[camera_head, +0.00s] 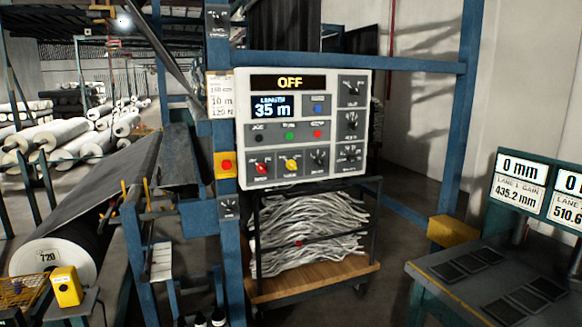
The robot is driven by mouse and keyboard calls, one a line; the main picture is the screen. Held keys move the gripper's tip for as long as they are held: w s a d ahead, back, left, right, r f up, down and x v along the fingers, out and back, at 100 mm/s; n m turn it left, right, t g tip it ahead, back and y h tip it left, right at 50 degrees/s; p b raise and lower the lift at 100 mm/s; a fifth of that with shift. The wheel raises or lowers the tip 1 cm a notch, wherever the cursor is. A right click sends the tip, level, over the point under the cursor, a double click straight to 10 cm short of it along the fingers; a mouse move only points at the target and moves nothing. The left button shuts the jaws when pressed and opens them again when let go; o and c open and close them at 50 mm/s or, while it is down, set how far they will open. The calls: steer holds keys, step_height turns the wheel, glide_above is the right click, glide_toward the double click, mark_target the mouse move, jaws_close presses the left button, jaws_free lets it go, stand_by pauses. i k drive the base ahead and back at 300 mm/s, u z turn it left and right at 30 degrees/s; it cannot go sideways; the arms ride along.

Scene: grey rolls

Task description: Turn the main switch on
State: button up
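A light grey control panel (329,112) is mounted on the blue frame in the middle of the view. Its top display (290,83) reads "OFF" in yellow on black. A screen (272,107) below it reads "35 m". Along the bottom row are a red knob (262,168), a yellow knob (291,165) and a black knob (319,157). More black dials (351,88) run down the right side. The small labels are too blurred to tell which one is the main switch. My gripper is not in view.
A yellow box with a red button (226,166) is on the post left of the panel. A cart (318,282) with grey strips stands beneath it. A large roll (55,258) is at left. A bench (492,278) with displays is at right.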

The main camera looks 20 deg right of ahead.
mark_target(261, 169)
steer(key=k, duration=0.65)
steer(key=u, duration=0.5)
steer(key=i, duration=1.5)
steer(key=u, duration=0.25)
